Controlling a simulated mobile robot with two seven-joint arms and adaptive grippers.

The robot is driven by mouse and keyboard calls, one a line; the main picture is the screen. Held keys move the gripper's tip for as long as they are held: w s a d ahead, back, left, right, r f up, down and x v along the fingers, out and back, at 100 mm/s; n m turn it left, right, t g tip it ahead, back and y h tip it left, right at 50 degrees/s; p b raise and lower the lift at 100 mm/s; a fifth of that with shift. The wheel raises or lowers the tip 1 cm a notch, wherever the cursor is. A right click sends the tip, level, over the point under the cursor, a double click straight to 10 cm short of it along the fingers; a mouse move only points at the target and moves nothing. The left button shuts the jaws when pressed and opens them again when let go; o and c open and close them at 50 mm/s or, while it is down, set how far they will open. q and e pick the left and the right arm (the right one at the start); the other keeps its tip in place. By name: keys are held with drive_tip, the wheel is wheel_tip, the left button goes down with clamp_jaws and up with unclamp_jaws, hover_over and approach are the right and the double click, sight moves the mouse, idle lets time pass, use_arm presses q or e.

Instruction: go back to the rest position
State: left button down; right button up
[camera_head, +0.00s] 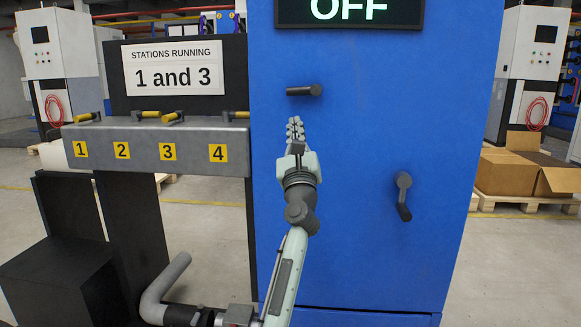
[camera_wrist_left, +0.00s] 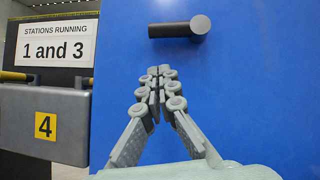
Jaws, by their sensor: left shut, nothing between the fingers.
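My left gripper (camera_head: 295,130) is shut and empty in front of the blue cabinet (camera_head: 350,220). Its fingertips sit a little below the upper black handle (camera_head: 304,90), apart from it in the picture. In the left wrist view the closed fingers (camera_wrist_left: 158,75) point up toward the same handle (camera_wrist_left: 180,27), with blue panel between them. A lower dark handle (camera_head: 403,195) hangs downward on the right of the cabinet. The screen (camera_head: 350,10) at the cabinet top reads OFF. My right gripper is not in view.
A grey shelf (camera_head: 155,145) with stations numbered 1 to 4 and yellow-black levers stands left of the cabinet. A sign (camera_head: 173,68) above it reads "Stations running 1 and 3". A black box (camera_head: 62,280) is at lower left. Cardboard boxes (camera_head: 510,172) lie on a pallet at right.

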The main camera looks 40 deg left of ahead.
use_arm(q)
drive_tip(key=b+v, duration=0.1)
drive_tip(key=v, duration=0.7)
drive_tip(key=shift+s+b, duration=0.3)
drive_tip(key=shift+s, duration=0.05)
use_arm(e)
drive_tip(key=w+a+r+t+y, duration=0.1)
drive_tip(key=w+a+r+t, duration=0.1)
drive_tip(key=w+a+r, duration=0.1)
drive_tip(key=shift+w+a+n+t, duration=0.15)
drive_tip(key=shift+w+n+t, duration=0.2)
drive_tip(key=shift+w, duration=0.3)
